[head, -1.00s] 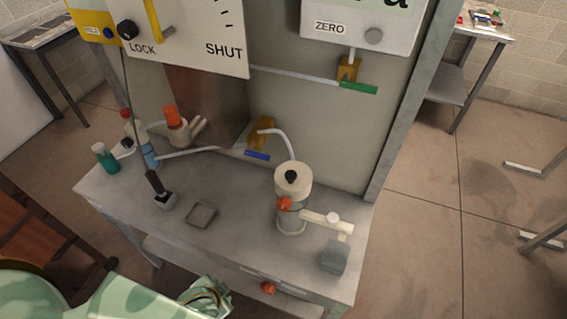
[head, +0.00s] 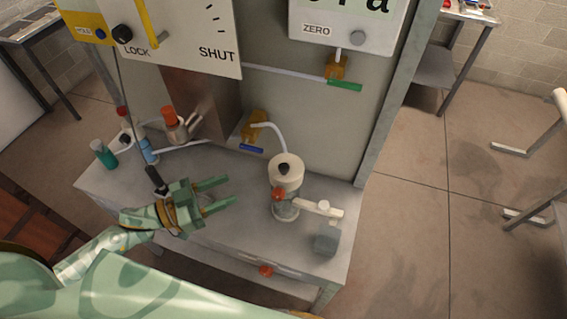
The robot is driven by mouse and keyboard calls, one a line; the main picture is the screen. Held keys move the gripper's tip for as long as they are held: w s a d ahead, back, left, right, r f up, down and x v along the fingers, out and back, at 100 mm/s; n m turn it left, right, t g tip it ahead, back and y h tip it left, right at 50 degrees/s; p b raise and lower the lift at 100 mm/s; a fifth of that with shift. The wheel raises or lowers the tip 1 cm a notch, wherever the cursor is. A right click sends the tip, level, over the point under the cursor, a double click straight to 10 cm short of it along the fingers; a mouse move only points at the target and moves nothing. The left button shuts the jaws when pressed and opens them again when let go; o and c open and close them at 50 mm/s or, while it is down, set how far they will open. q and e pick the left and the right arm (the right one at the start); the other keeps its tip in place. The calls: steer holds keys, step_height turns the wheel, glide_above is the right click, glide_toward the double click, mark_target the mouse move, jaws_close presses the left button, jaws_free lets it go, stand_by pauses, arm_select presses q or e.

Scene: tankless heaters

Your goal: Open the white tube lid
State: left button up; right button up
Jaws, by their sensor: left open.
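A clear upright cylinder (head: 285,206) stands on the grey bench, with a cream-white lid (head: 286,168) on top. The lid carries a black knob and looks seated on the cylinder. An orange knob and a white side pipe (head: 317,207) sit on the cylinder's front and right. My left gripper (head: 232,190) is open and empty above the bench, left of the cylinder, its two green fingers pointing right towards it without touching. My right gripper is out of view.
A teal bottle (head: 105,156) with a pale cap, a blue-labelled bottle (head: 148,150) and an orange-topped fitting (head: 175,125) stand at the bench's left. A black-handled tool (head: 155,181) is behind my left gripper. A grey block (head: 326,238) sits at front right.

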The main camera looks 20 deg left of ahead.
mark_target(284, 166)
arm_select(q)
steer(key=p+x, duration=0.1)
steer(key=x, duration=1.5)
